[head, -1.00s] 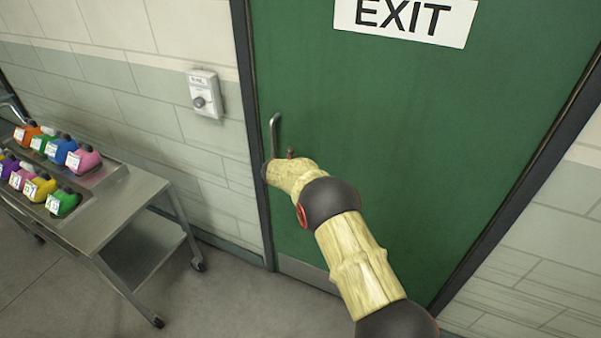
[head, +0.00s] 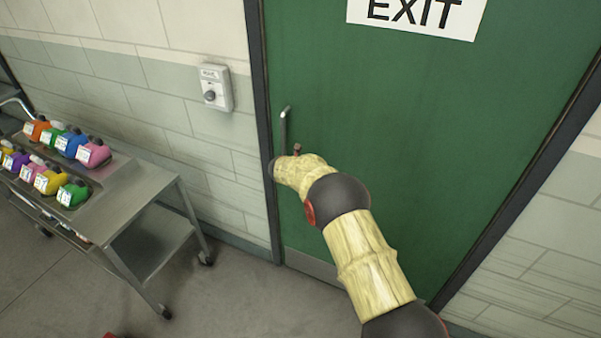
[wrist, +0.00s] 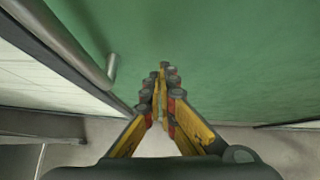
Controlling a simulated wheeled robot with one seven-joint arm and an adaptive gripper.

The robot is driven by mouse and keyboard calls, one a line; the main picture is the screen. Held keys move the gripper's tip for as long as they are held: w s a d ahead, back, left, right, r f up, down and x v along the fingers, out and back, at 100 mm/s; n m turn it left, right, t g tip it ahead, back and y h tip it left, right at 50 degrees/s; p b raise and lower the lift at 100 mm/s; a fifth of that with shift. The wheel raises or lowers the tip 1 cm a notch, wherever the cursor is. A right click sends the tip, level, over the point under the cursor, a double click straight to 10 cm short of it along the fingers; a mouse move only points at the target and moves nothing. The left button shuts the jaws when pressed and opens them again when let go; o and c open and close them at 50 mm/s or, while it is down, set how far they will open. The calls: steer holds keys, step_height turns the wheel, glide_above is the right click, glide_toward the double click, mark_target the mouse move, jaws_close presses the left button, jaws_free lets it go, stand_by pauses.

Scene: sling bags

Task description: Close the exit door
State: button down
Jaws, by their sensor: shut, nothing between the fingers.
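The green exit door (head: 430,130) fills the middle of the head view, with a white EXIT sign near its top. It looks flush or nearly flush with its dark frame; I cannot tell if it is latched. A metal pull handle (head: 284,128) stands upright at its left edge, its lower part hidden behind my arm. In the wrist view, my gripper (wrist: 162,68) is shut and empty, its fingertips close to the green door face. The handle (wrist: 85,50) is to the left of the fingers, apart from them.
A white wall box (head: 210,88) with a dark knob is left of the door frame (head: 262,130). Grey floor (head: 235,300) is free between cart and door.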

steer(key=a+v, duration=0.1)
steer(key=v, duration=0.9)
steer(key=s+a+f+n+y, duration=0.2)
steer(key=s+a+n+y, duration=0.35)
steer(key=a+n, duration=0.75)
steer(key=s+d+r+n+g+y, duration=0.1)
steer(key=s+d+r+n+g, duration=0.15)
steer(key=s+n, duration=0.35)
steer(key=s+d+r+n+g+y, duration=0.1)
steer(key=s+d+r+n+y, duration=0.15)
steer(key=s+n, duration=0.4)
steer(key=s+d+r+n+h+b, duration=0.1)
steer(key=s+d+r+n, duration=0.3)
steer(key=s+d, duration=0.7)
steer(key=s+d+r+n+h+b, duration=0.1)
steer(key=s+d+r+n+h, duration=0.2)
steer(key=s+d, duration=0.9)
steer(key=s+d+r+n+h+b, duration=0.1)
steer(key=s+d+r+n, duration=0.5)
steer(key=s+d, duration=0.6)
steer(key=shift+r+h+b, duration=0.4)
steer(key=shift+r+h, duration=0.3)
steer(key=shift+h, duration=0.1)
